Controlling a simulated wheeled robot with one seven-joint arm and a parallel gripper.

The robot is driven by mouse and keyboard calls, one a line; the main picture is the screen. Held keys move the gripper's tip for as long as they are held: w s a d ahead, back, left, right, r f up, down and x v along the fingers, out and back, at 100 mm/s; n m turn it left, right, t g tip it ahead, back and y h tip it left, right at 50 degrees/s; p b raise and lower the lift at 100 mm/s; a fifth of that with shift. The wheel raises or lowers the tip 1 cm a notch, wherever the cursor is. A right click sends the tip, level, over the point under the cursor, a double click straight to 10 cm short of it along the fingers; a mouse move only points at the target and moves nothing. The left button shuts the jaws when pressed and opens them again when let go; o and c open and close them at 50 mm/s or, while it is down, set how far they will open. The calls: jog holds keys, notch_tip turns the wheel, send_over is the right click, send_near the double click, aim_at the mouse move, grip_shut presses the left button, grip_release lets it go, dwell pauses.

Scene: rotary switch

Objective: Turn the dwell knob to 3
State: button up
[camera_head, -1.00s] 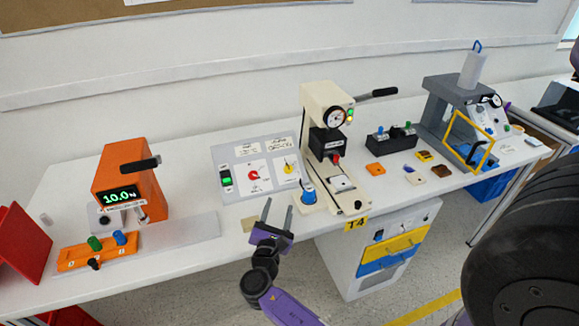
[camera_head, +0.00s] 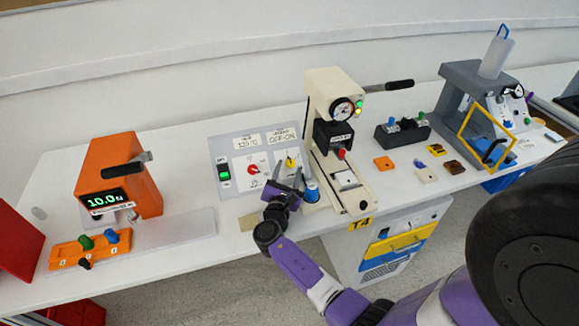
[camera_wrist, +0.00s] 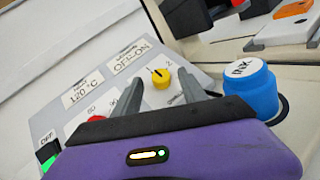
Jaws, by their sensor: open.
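The grey sloped control panel (camera_head: 228,150) stands left of the cream press. It has a yellow knob (camera_head: 291,161), also in the wrist view (camera_wrist: 160,78), with a dark pointer line, and a red knob (camera_head: 252,170) to its left. The yellow knob's dial has a "2" at its right; the other marks are partly hidden and the knob's name is too small to read. My gripper (camera_head: 286,179) is open and empty in front of the panel. In the wrist view its fingers (camera_wrist: 161,88) point toward the yellow knob, one on each side, apparently short of it.
A blue knob (camera_wrist: 252,88) on the press base stands close right of my gripper. The cream press (camera_head: 338,140) rises behind it. A green lit switch (camera_head: 224,172) is at the panel's left. An orange device (camera_head: 140,180) stands farther left.

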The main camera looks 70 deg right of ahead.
jog(key=shift+x, duration=0.75)
grip_shut()
